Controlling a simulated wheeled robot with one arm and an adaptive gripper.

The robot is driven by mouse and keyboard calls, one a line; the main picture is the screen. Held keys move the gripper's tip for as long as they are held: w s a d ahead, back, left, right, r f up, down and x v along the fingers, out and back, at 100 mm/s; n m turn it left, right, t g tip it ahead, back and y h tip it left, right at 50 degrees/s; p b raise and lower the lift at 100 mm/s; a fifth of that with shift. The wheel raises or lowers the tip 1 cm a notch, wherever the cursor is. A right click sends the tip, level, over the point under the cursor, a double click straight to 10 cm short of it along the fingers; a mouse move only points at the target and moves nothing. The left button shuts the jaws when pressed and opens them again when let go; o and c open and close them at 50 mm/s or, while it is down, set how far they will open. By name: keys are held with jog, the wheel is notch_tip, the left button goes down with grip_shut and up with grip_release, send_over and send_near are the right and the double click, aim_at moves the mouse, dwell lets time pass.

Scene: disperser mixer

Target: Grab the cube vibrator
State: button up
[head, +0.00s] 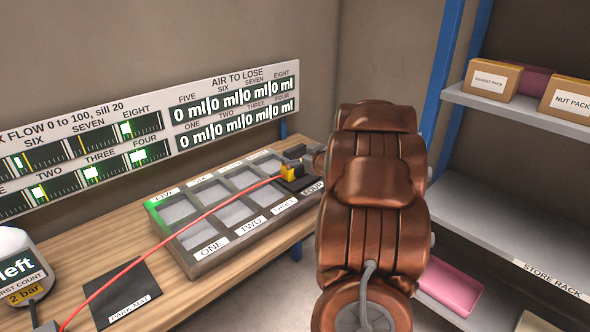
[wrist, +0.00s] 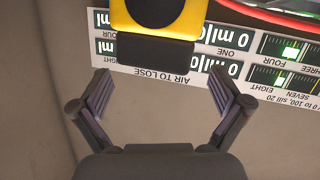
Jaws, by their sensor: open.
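The yellow and black device with a red hose, which looks like the cube vibrator (head: 291,173), is at the right end of the grey compartment tray (head: 188,243), by the FOUR label. In the wrist view its yellow body and black block (wrist: 155,18) show at the top edge, partly cut off. My gripper (wrist: 158,74) is open and empty, its two fingers spread wide with the device beyond the tips. In the head view my copper arm hides much of my gripper, and the gap to the device is hard to judge.
A black park mat (head: 122,292) lies on the wooden bench, with the red hose (head: 170,243) running over it and the tray. A round gauge (head: 18,268) stands at left. Display panels (head: 235,108) line the wall. A store rack (head: 520,205) with boxes stands at right.

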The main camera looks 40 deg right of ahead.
aim_at(298, 151)
jog(key=s+t+y, duration=0.1)
jog(key=s+d+t+y, duration=0.1)
jog(key=shift+s+d+f+t, duration=0.2)
jog(key=shift+s+d+t, duration=0.1)
jog(key=shift+s+t, duration=0.1)
jog(key=shift+w+a+r+n+t+y+p, duration=0.1)
jog(key=shift+w+r+n+t+y+p, duration=0.2)
jog(key=shift+y, duration=0.4)
jog(key=shift+w+d+f+p, duration=0.15)
jog(key=shift+w+p, duration=0.25)
jog(key=shift+w, duration=0.6)
jog(key=shift+w+f+p, duration=0.15)
jog(key=shift+w+p, duration=0.25)
jog(key=shift+w, duration=0.65)
jog(key=shift+w+d+f+p, duration=0.15)
jog(key=shift+w+p, duration=0.25)
jog(key=shift+w, duration=0.6)
jog(key=shift+a, duration=0.1)
jog(key=c, duration=1.5)
jog(key=shift+r, duration=0.1)
jog(key=shift+c, duration=0.2)
